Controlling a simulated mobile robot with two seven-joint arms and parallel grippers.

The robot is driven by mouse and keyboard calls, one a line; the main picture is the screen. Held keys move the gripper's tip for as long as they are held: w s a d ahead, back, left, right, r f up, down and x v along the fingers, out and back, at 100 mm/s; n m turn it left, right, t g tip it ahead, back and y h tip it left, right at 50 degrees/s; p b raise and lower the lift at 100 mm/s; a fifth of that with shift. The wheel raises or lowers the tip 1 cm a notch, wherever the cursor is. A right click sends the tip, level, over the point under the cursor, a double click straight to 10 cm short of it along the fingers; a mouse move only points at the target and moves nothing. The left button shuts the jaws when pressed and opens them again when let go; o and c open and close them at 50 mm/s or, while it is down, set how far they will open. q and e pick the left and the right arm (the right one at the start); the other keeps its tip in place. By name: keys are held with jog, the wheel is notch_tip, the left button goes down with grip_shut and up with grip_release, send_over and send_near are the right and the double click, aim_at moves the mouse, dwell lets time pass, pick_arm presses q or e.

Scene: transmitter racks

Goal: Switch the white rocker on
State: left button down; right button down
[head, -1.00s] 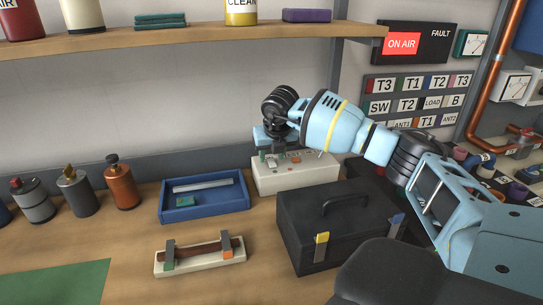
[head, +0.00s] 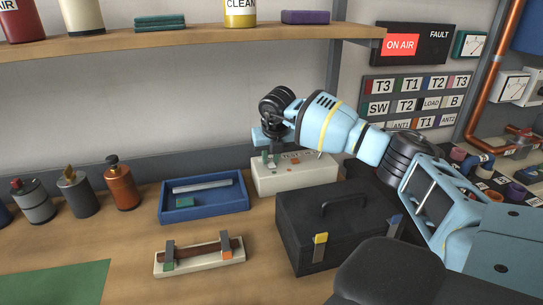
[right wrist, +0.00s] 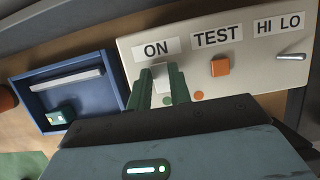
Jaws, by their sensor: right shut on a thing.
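The pale switch box (head: 296,176) stands at the back of the bench, and its panel (right wrist: 236,72) fills the upper right of the right wrist view. The white rocker (right wrist: 160,76) is under the ON label (right wrist: 156,49) and is partly hidden by the fingers. My right gripper (head: 270,160) reaches down to the left end of the box. In the right wrist view its green fingers (right wrist: 162,88) stand on either side of the rocker, shut on it. Which way the rocker is tilted cannot be made out. My left gripper is in neither current view.
An orange TEST button (right wrist: 220,67) and a HI LO lever (right wrist: 291,57) sit right of the rocker. A blue tray (head: 204,207) is left of the box, and a black toolbox (head: 340,225) stands in front. A shelf (head: 190,40) runs above.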

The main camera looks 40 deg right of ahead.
aim_at(271, 163)
jog(key=shift+w+d+g+y, duration=0.1)
jog(key=shift+w+g+y, duration=0.15)
jog(key=shift+g, duration=0.35)
jog(key=shift+w+d+g+y, duration=0.1)
jog(key=shift+g+y, duration=0.25)
jog(key=shift+g, duration=0.25)
jog(key=c, duration=1.3)
grip_release()
jog(key=r, duration=0.7)
jog(key=shift+s+a+r, duration=0.2)
jog(key=shift+s+r, duration=0.15)
